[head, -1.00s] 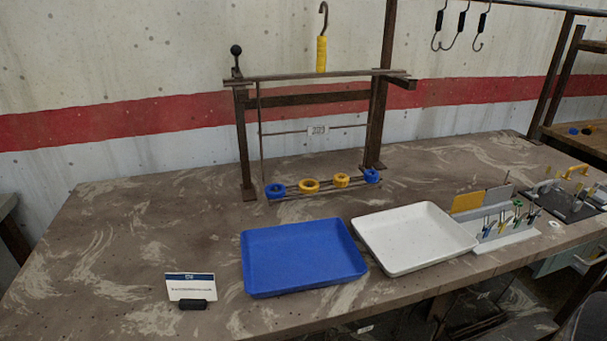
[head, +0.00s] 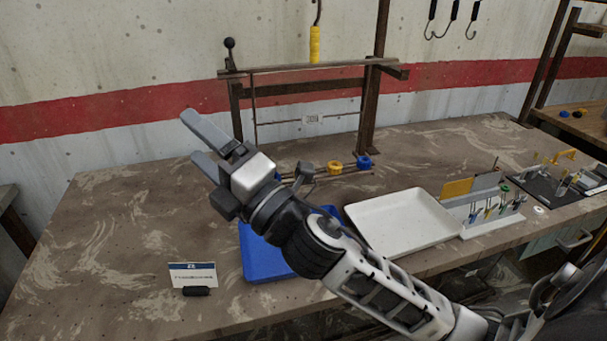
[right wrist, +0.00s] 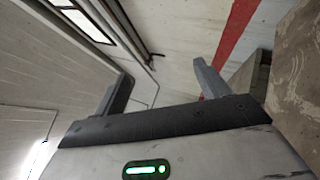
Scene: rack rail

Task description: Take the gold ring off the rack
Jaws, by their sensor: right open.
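The rack (head: 367,110) is a dark brown metal frame at the back of the table. A gold-yellow ring (head: 335,168) sits on its low rail, left of a blue ring (head: 364,161). The left part of the rail is largely hidden behind my right arm, and I cannot make out the rings there. My right gripper (head: 194,137) is open and empty, raised over the table to the left of the rings, its fingers pointing up and left. Its two fingers also show apart in the right wrist view (right wrist: 160,88), with only wall and floor beyond. My left gripper is not in view.
A blue tray (head: 258,262) lies partly under my arm in the picture. A white tray (head: 400,222) stands to its right. A tool holder (head: 490,222) is further right, and a small card (head: 192,274) stands front left. The table's left side is clear.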

